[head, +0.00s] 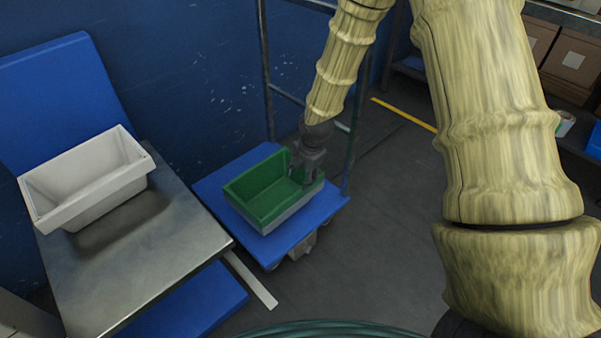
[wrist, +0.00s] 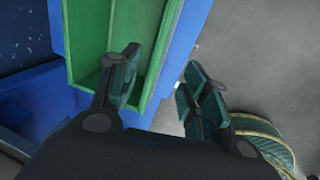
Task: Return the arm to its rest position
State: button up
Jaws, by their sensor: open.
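My arm reaches from the right of the head view down to my gripper (head: 307,176), which hangs at the right end of a green bin (head: 262,190). I cannot tell whether a finger touches the bin wall.
The bin sits on a blue cart (head: 222,183) with metal uprights (head: 266,70). A metal table (head: 150,250) at the left holds a white tub (head: 90,180). Shelves with cardboard boxes (head: 570,55) stand at the right. Grey floor (head: 385,240) between is clear.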

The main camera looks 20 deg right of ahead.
jog(key=s+a+f+m+g, duration=0.1)
jog(key=s+a+f+m, duration=0.1)
jog(key=s+f+m, duration=0.55)
jog(key=s+a+f+m, duration=0.2)
jog(key=s+f+m, duration=0.25)
jog(key=s, duration=0.55)
jog(key=s+a+f+m+g, duration=0.1)
jog(key=s+a+f+m, duration=0.1)
jog(key=s+f+m, duration=0.55)
jog(key=s+m+h, duration=0.1)
jog(key=s+m, duration=0.3)
jog(key=s, duration=0.9)
notch_tip(320, 180, up, 29)
jog(key=p, duration=2.9)
jog(key=shift+w+d+n, duration=0.35)
